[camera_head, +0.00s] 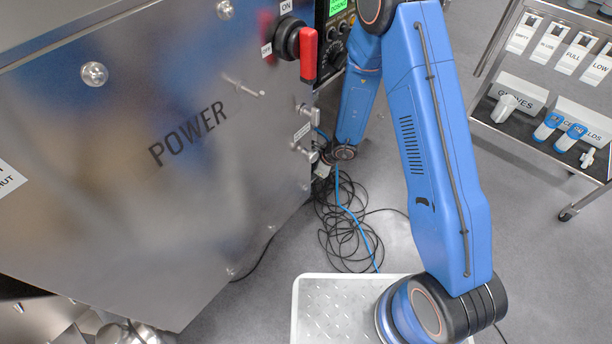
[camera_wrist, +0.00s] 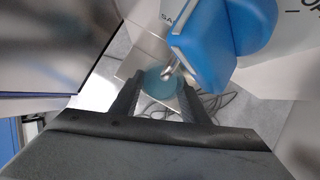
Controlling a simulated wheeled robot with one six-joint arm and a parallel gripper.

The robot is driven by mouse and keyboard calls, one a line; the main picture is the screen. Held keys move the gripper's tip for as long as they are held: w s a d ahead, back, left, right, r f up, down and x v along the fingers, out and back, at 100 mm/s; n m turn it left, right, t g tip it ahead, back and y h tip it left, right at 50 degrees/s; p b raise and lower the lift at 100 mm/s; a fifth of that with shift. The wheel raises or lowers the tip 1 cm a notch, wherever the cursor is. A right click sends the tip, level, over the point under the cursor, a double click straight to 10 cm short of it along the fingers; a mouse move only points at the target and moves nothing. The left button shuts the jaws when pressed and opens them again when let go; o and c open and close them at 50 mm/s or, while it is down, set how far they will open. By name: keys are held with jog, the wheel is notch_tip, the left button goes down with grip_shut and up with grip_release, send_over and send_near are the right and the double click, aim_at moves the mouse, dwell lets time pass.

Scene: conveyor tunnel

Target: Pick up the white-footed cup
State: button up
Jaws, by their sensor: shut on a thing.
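In the wrist view, my gripper (camera_wrist: 158,88) has its two black fingers close on either side of a teal round thing (camera_wrist: 157,86), and it is shut on it. A small grey metal part (camera_wrist: 168,72) shows at its upper edge. I cannot see a white foot, so I cannot confirm that this is the white-footed cup. In the head view my blue forearm goes down beside the steel POWER panel (camera_head: 190,150). My fingers and what they hold cannot be made out there.
Loose black and blue cables (camera_head: 350,235) lie on the floor by the panel's edge. A red switch handle (camera_head: 309,54) sticks out above. A cart (camera_head: 480,125) with labelled boxes stands at right. A large blue block (camera_wrist: 205,50) is close by in the wrist view.

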jog(key=shift+r, duration=0.6)
jog(key=s+d, duration=0.2)
jog(key=d, duration=0.6)
jog(key=s+d, duration=0.2)
jog(key=d, duration=0.7)
jog(key=shift+s+d+r, duration=0.15)
jog(key=shift+s+d, duration=0.05)
jog(key=shift+s, duration=0.2)
